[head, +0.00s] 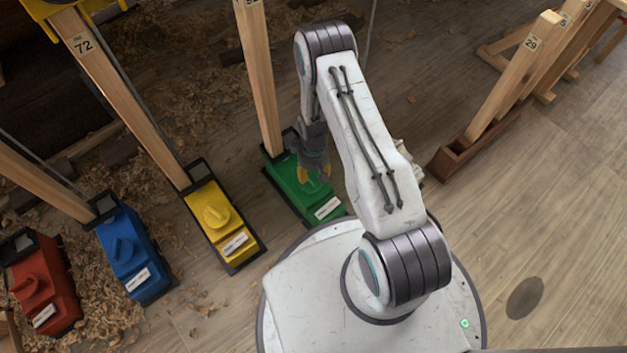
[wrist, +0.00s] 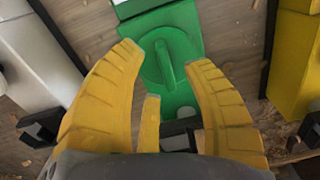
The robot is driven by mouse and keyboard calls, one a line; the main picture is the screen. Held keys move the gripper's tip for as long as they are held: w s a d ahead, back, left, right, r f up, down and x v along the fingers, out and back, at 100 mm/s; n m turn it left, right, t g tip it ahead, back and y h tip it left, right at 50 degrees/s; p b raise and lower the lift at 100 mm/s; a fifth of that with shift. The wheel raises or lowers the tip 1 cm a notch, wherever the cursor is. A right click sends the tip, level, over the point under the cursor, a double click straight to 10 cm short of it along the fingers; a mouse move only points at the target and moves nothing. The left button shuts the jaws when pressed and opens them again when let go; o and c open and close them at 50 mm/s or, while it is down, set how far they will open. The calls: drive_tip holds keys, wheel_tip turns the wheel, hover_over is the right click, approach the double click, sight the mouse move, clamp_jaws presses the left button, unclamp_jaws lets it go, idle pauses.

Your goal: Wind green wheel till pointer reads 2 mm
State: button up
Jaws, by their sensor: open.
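The green base unit (head: 290,190) stands on the floor beside my white body, with a wooden post rising from its far end. In the wrist view its green wheel (wrist: 165,65) is a round knob with a raised bar grip. My gripper (wrist: 166,62) has yellow fingers spread apart on either side of the wheel, open and empty. I cannot tell whether they touch it. In the head view my gripper (head: 313,178) hangs over the green unit and hides its wheel. A white label (head: 328,208) sits on the unit's near end; its pointer and reading are not legible.
Yellow (head: 222,225), blue (head: 128,250) and red (head: 42,285) units with similar knobs stand in a row to the left. Wooden posts rise from them. A brown wooden trough (head: 470,150) lies to the right.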

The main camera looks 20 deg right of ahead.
sight(313, 179)
drive_tip(key=shift+f+b, duration=0.9)
drive_tip(key=shift+f, duration=1.35)
clamp_jaws()
